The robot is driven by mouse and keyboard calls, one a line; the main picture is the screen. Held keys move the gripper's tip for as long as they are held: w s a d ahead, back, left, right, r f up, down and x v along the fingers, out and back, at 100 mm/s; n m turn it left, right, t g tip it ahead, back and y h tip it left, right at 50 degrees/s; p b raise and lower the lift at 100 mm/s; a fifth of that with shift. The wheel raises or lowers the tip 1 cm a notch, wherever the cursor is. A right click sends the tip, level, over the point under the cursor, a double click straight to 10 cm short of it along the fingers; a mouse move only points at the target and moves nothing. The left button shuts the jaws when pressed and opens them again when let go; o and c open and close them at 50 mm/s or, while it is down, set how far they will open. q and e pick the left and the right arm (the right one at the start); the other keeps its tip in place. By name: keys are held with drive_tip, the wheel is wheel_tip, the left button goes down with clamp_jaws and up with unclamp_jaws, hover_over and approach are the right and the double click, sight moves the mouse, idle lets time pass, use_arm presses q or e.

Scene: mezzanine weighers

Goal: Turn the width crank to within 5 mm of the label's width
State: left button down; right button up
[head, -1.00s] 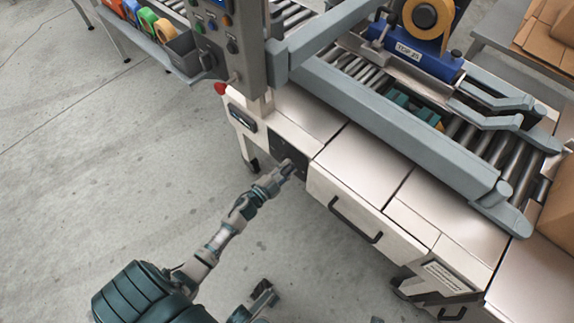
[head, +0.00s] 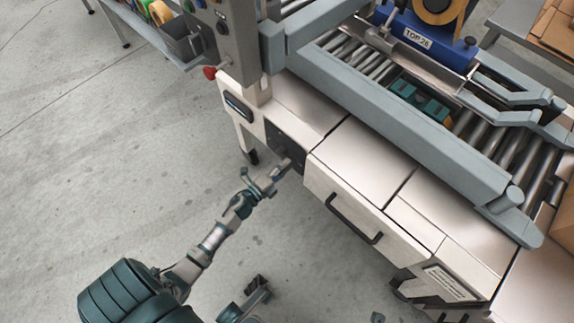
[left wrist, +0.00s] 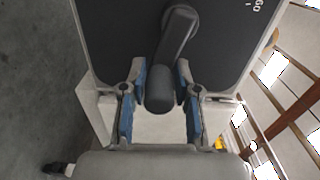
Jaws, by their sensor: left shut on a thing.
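The width crank (left wrist: 178,38) is a dark arm with a rounded knob (left wrist: 159,90), mounted on a black dial plate (left wrist: 118,35) in the left wrist view. A printed 60 shows at the plate's upper right corner. My left gripper (left wrist: 161,82) is shut on the knob, with one blue-padded finger on each side. In the head view my left gripper (head: 283,168) reaches the dark plate (head: 288,146) on the machine's front, where the crank is mostly hidden. My right gripper is not clearly visible.
A drawer with a black handle (head: 353,218) is right of the plate. A grey side rail (head: 400,130) runs above beside the rollers (head: 503,148). A blue tape head (head: 425,42) stands over them. A red button (head: 209,72) is at upper left. Floor at left is clear.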

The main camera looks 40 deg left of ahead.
use_arm(q)
drive_tip(key=shift+s+a+f, duration=0.1)
drive_tip(key=shift+a+f, duration=0.05)
drive_tip(key=shift+f, duration=0.15)
drive_tip(key=c, duration=1)
unclamp_jaws()
drive_tip(key=shift+o, duration=0.2)
drive_tip(key=shift+r, duration=0.1)
drive_tip(key=s+a, duration=0.1)
drive_tip(key=s, duration=1)
drive_tip(key=shift+s, duration=0.4)
